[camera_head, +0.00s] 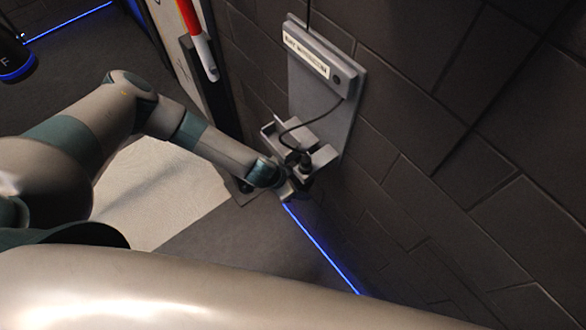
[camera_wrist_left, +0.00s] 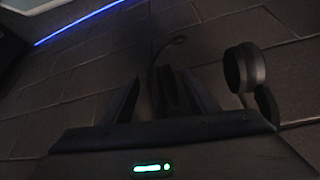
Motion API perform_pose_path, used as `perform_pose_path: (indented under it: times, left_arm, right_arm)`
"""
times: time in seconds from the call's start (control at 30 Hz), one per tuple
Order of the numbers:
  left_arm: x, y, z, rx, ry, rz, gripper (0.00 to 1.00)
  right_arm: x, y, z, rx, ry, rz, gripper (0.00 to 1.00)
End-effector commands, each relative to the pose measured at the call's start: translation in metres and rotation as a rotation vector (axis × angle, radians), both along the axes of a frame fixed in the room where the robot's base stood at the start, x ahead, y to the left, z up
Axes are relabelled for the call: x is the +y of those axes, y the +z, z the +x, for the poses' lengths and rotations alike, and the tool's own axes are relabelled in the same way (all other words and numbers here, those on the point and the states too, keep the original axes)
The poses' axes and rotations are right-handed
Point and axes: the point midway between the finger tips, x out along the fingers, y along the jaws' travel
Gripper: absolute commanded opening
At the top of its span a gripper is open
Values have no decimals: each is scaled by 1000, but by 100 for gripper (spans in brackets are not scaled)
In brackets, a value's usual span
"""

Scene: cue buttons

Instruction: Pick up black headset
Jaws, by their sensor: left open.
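The black headset (camera_head: 305,160) is at the holder low on the grey wall panel, small and partly hidden by my gripper and the holder. In the left wrist view, dark round parts that look like its ear cups (camera_wrist_left: 245,68) lie to the right of the fingers. My left gripper (camera_head: 290,186) is right at the holder, just below it. In the left wrist view, the open left gripper (camera_wrist_left: 166,98) has its two fingers either side of a dark upright piece; whether they touch it, I cannot tell. My right gripper is not in view.
The grey wall panel (camera_head: 312,95) carries a white label, with a holder (camera_head: 322,157) at its bottom and a dark cable looping down. The dark tiled wall (camera_head: 450,170) stands close on the right. Blue light strips line the floor edges.

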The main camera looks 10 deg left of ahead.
Motion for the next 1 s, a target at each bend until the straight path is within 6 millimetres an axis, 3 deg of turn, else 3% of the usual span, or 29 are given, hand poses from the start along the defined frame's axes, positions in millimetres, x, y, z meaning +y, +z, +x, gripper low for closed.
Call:
perform_pose_path:
  times: [0.03, 0.2, 0.27, 0.73, 1.0]
  left_arm:
    - [0, 0, 0, 0, 0, 0, 51]
    - [0, 0, 0, 0, 0, 0, 11]
    - [0, 0, 0, 0, 0, 0, 1]
    - [2, 2, -1, 0, 1, -1, 1]
    - [14, 16, -11, -1, 1, -1, 1]
  right_arm:
    - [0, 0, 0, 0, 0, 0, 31]
    - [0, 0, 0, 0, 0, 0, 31]
    - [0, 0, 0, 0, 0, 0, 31]
    - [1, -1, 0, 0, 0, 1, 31]
    - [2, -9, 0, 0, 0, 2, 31]
